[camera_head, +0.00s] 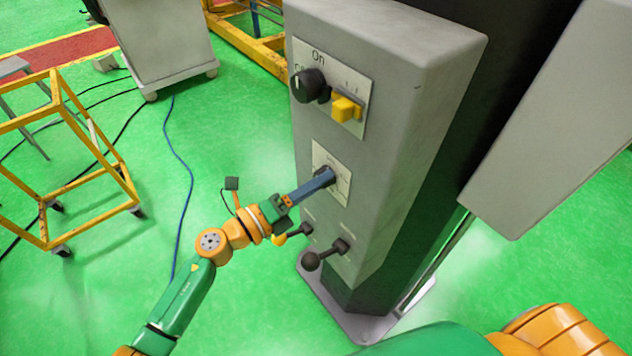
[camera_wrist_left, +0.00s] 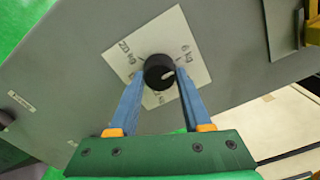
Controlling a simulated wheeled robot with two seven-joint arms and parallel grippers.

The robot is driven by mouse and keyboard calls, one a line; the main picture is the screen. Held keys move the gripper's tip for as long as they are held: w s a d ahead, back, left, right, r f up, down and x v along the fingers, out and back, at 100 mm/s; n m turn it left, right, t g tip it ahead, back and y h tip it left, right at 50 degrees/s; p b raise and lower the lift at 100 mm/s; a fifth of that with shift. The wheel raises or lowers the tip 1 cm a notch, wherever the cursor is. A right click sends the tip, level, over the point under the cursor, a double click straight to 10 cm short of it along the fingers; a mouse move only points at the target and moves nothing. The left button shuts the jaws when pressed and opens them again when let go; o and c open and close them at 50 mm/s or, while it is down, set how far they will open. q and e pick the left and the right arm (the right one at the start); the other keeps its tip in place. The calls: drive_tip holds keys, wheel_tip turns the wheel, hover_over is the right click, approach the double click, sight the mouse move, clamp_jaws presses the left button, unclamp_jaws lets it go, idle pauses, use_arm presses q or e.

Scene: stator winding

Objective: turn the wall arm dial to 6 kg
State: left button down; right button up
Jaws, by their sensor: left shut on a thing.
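The dial (camera_wrist_left: 159,72) is a round black knob on a pale square plate (camera_wrist_left: 192,47) on the grey housing. In the left wrist view the plate carries a "20 kg" label at the upper left and a "6 kg" label at the upper right. A short white mark on the knob lies to the right of its centre, on the "6 kg" side; its exact reading is hard to tell. My left gripper (camera_head: 321,180) has its blue fingers on both sides of the knob, shut on it. In the head view the fingers partly hide the knob. My right gripper is out of view.
Above the dial are a black "On" switch (camera_head: 308,86) and a yellow switch (camera_head: 346,108). A yellow frame cart (camera_head: 65,165) and a grey cabinet (camera_head: 160,40) stand left. Green floor between is mostly free, with cables.

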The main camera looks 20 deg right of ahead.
use_arm(q)
drive_tip(key=shift+c, duration=1.7)
unclamp_jaws()
drive_tip(key=v, duration=0.7)
drive_tip(key=shift+b, duration=0.45)
